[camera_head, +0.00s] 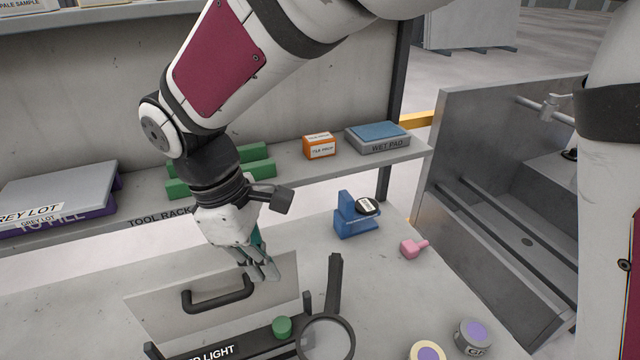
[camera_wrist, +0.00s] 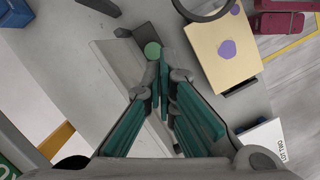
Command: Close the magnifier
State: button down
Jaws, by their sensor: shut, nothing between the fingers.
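The magnifier shows at the bottom of the head view as a dark round ring with a lens (camera_head: 326,340), low over the slab. Its near edge is cut off by the frame. A dark upright bar (camera_head: 333,285) stands just behind it. Part of a dark ring (camera_wrist: 205,10), likely the magnifier, shows at the top of the wrist view. My gripper (camera_head: 268,274) is shut and empty, pointing down behind and left of the ring, apart from it. Its fingers also show in the wrist view (camera_wrist: 166,75), close to a green knob (camera_wrist: 152,50).
A pale panel with a black handle (camera_head: 218,294) stands below my gripper. The green knob (camera_head: 282,327) sits beside the ring. A blue stand (camera_head: 352,216), a pink object (camera_head: 413,248) and purple-topped cans (camera_head: 472,334) are to the right. A tool rack shelf (camera_head: 290,165) runs behind.

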aim_at(326, 307)
jog(key=d+f+p, duration=0.2)
jog(key=d+f, duration=0.4)
jog(key=f, duration=0.1)
jog(key=shift+s+f, duration=0.25)
jog(key=shift+f, duration=0.05)
jog(key=shift+d, duration=0.1)
jog(key=shift+s+d+n, duration=0.15)
jog(key=shift+d+n, duration=0.1)
jog(key=shift+n, duration=0.15)
